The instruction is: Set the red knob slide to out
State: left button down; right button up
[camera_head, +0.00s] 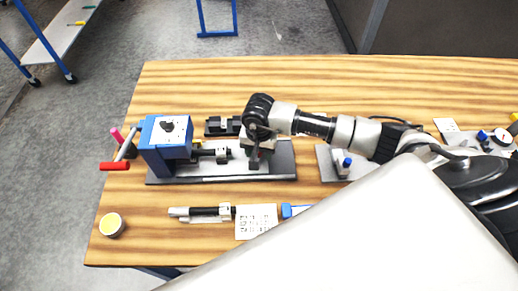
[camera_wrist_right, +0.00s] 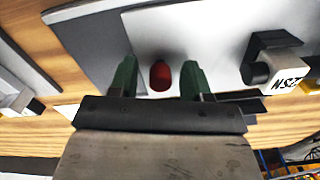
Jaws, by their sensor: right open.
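The red knob (camera_wrist_right: 160,77) of the slide shows in the right wrist view, over a pale grey plate (camera_wrist_right: 210,25). My right gripper (camera_wrist_right: 159,66) is open, with one green finger on each side of the knob and a gap at both sides. In the head view my right gripper (camera_head: 256,157) points down over the right part of the machine's base (camera_head: 284,162). My gripper and wrist hide the red knob there. Which end of its travel the slide is at cannot be told. My left gripper is not in view.
A blue machine head (camera_head: 157,165) with a red-handled crank (camera_head: 115,166) stands left of my gripper. In the wrist view a dark block labelled NSZ (camera_wrist_right: 262,65) is close on the right.

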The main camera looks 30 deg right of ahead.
grip_shut()
jog(key=s+d+b, duration=0.1)
jog(key=d, duration=0.1)
jog(key=s+d+b, duration=0.1)
jog(key=d, duration=0.1)
jog(key=s+d+b, duration=0.1)
jog(key=d, duration=0.2)
jog(key=shift+s, duration=0.2)
jog(key=shift+c, duration=2)
grip_release()
jog(key=o, duration=0.4)
jog(key=shift+s+d, duration=0.1)
jog(key=shift+d, duration=0.05)
